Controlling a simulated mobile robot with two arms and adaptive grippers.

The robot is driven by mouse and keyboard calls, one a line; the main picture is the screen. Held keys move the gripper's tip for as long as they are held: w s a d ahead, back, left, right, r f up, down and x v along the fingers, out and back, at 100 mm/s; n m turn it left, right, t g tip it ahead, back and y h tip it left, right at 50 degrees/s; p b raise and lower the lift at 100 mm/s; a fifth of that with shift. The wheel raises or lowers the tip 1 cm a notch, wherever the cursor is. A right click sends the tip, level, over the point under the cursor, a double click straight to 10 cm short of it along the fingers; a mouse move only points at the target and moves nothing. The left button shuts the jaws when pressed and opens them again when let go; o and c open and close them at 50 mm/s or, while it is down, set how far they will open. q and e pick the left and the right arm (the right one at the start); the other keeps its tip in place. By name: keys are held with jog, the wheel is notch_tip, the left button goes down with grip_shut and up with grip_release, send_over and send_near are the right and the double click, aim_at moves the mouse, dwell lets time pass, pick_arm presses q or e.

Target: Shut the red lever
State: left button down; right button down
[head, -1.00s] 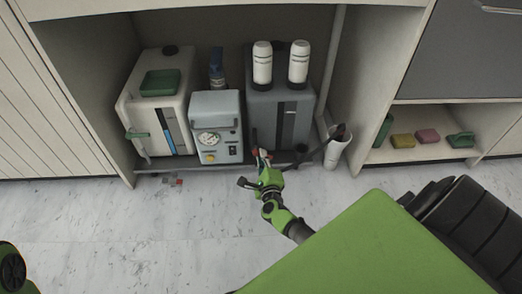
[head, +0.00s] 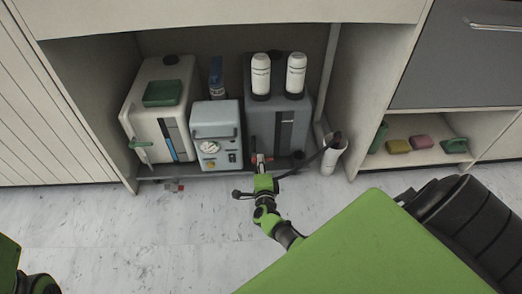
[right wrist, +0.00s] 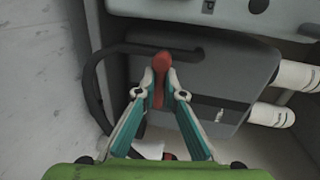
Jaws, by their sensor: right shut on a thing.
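The red lever (right wrist: 162,62) stands between my fingertips in the right wrist view. It is on a hose fitting at the front of the dark grey tank (right wrist: 200,75), which stands under the counter in the head view (head: 287,125). My right gripper (right wrist: 160,92) is shut on the lever, one fingertip on each side of it. In the head view my right gripper (head: 260,160) reaches the tank's lower front, and the lever is mostly hidden by it. My left gripper is not in view.
A black hose (head: 312,159) runs from the tank toward a white cup-like holder (head: 331,157) at the right. A grey-blue box with a dial (head: 217,135) and a white tank (head: 153,75) stand to the left. The floor in front is mostly clear.

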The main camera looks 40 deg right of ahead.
jog(key=c, duration=2.1)
grip_release()
jog(key=shift+a, duration=0.1)
jog(key=v, duration=1.2)
